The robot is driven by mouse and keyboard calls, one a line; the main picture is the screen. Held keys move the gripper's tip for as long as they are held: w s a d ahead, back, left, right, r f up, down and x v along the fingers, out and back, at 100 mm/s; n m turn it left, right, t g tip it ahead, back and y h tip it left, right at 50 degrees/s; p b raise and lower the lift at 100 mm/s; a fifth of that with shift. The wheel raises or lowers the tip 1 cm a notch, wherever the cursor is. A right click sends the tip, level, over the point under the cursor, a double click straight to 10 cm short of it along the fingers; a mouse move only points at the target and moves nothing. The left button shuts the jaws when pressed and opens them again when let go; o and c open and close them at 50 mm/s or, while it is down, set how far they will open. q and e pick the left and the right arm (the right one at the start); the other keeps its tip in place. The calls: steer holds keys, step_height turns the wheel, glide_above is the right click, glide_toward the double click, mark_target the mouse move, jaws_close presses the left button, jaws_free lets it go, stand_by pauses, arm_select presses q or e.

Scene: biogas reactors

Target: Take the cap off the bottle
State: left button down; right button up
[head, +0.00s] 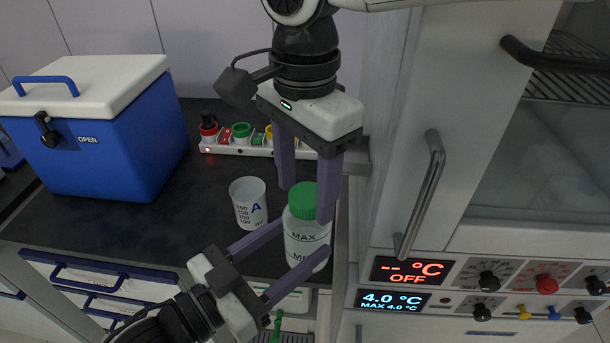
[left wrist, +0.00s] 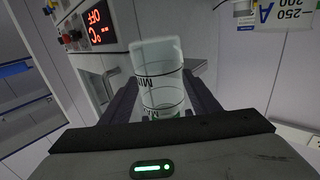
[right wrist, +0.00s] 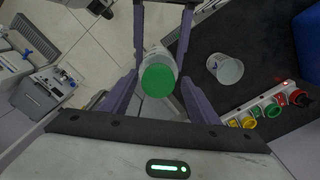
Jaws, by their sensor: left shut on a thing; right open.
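The bottle (head: 302,238) is translucent white with MAX and MIN marks and a green cap (head: 303,199) on its top. My left gripper (head: 301,236) is shut on the bottle's body from the left; the left wrist view also shows the bottle (left wrist: 160,80) between the fingers. My right gripper (head: 304,200) comes from above with its fingers open on either side of the cap. In the right wrist view the green cap (right wrist: 158,80) lies between the open fingers, with gaps beside it.
A beaker marked A (head: 248,203) stands left of the bottle on the dark counter (head: 160,220). A blue cool box (head: 100,135) with a white lid is at the back left. An appliance with displays (head: 407,270) and knobs stands right.

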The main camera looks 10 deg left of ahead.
steer(key=c, duration=1.1)
steer(key=shift+s+a+n, duration=0.15)
steer(key=shift+n, duration=1.55)
steer(key=shift+r, duration=0.1)
steer(key=o, duration=1.2)
